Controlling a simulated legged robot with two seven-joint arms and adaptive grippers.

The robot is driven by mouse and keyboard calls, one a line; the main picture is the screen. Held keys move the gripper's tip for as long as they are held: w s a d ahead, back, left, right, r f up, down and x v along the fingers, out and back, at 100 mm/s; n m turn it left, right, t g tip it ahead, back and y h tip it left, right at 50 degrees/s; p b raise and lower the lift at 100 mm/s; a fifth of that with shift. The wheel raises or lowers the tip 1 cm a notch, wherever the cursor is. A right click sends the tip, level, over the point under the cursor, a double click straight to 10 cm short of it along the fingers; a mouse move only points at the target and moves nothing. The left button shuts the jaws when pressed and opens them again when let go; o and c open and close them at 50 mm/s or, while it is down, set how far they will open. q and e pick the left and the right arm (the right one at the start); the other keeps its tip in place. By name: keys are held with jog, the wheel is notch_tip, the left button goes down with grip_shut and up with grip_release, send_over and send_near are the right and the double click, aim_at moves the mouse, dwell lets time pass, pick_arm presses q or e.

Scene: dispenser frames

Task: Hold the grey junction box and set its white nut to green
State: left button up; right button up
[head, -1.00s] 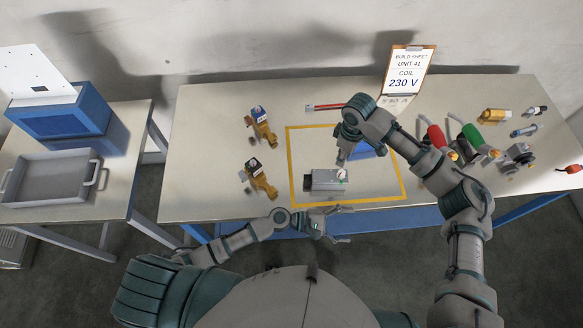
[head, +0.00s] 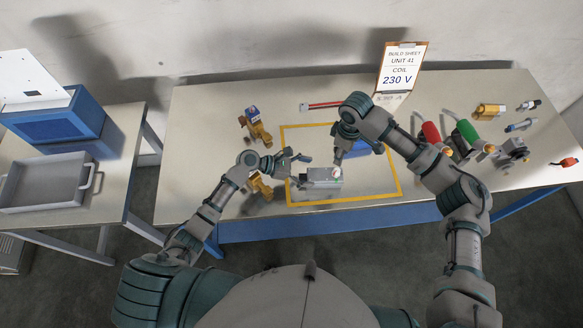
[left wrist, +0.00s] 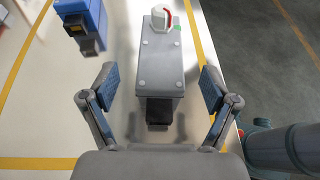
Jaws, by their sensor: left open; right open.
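The grey junction box (head: 322,184) lies inside the yellow outline on the table. In the left wrist view the box (left wrist: 160,62) points away from me, with a black block (left wrist: 159,112) at its near end. Its white nut (left wrist: 159,18) is at the far end, with a red mark and a small green mark beside it. My left gripper (head: 300,159) is open; in the left wrist view its fingers (left wrist: 158,84) stand either side of the box, apart from it. My right gripper (head: 338,160) is close above the nut end, its fingertips small and partly hidden.
A blue block (left wrist: 78,14) lies behind the box. Brass valves (head: 257,130) stand left of the yellow outline (head: 350,201). Red (head: 430,134) and green (head: 467,131) handled tools and several fittings lie right. The build sheet (head: 402,68) stands at the back.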

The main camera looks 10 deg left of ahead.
aim_at(318, 174)
pick_arm(q)
jog(key=x, duration=0.5)
jog(key=shift+s+d+r, duration=0.1)
jog(key=shift+d, duration=0.25)
jog(key=shift+a+f, duration=0.25)
jog(key=shift+a, duration=0.35)
jog(key=shift+c, duration=1.2)
jog(key=shift+d, duration=0.6)
jog(key=c, duration=1.2)
jog(key=shift+d, duration=0.2)
jog(key=shift+a, duration=0.7)
pick_arm(e)
jog(key=shift+a, duration=0.35)
pick_arm(q)
jog(key=shift+d, duration=0.1)
pick_arm(e)
jog(key=shift+d, duration=0.15)
